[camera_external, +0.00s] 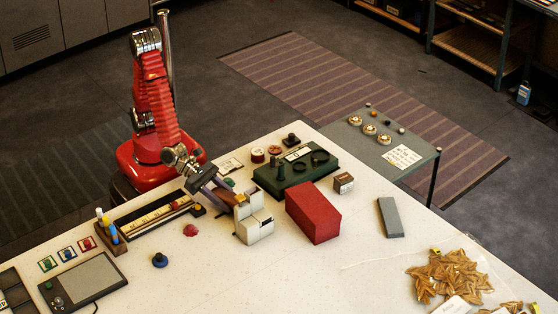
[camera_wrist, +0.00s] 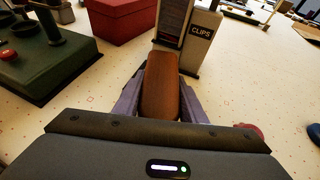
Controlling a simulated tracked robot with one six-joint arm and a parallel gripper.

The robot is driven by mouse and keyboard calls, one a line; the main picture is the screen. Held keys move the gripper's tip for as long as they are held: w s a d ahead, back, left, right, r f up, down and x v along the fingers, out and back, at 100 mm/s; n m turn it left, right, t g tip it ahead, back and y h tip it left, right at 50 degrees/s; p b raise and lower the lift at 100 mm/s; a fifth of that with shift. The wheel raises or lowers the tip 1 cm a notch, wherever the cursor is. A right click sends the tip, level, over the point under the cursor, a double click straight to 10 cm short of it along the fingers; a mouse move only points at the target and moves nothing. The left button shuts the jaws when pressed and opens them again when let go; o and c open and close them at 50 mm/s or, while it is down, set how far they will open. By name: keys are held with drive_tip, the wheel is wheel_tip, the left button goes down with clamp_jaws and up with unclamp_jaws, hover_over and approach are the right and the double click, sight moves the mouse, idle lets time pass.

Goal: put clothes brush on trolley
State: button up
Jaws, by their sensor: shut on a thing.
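The clothes brush (camera_wrist: 161,88) shows as a brown wooden, rounded piece between my fingers in the wrist view. My gripper (camera_wrist: 160,100) is shut on it, one finger at each side. In the external view my gripper (camera_external: 222,194) is low over the white table, just left of a white clips box; the brush is small there and partly hidden by the fingers. Whether the brush touches the table I cannot tell. The trolley (camera_external: 345,136) is the grey-topped stand beyond the table's far right edge, with several small things and a paper card on it.
The white clips box (camera_external: 254,224) stands close to my gripper and is right ahead in the wrist view (camera_wrist: 200,45). The trolley's near-left top is bare.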

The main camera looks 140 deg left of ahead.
drive_tip(key=shift+r, duration=0.1)
wheel_tip(320, 180, up, 19)
drive_tip(key=m+h, duration=0.3)
drive_tip(key=h, duration=0.1)
hover_over(197, 265)
wheel_tip(197, 265, down, 11)
drive_tip(key=shift+t, duration=0.3)
idle(0.6)
drive_tip(key=shift+f, duration=3.3)
drive_tip(key=shift+f, duration=0.1)
drive_tip(key=shift+f, duration=1.75)
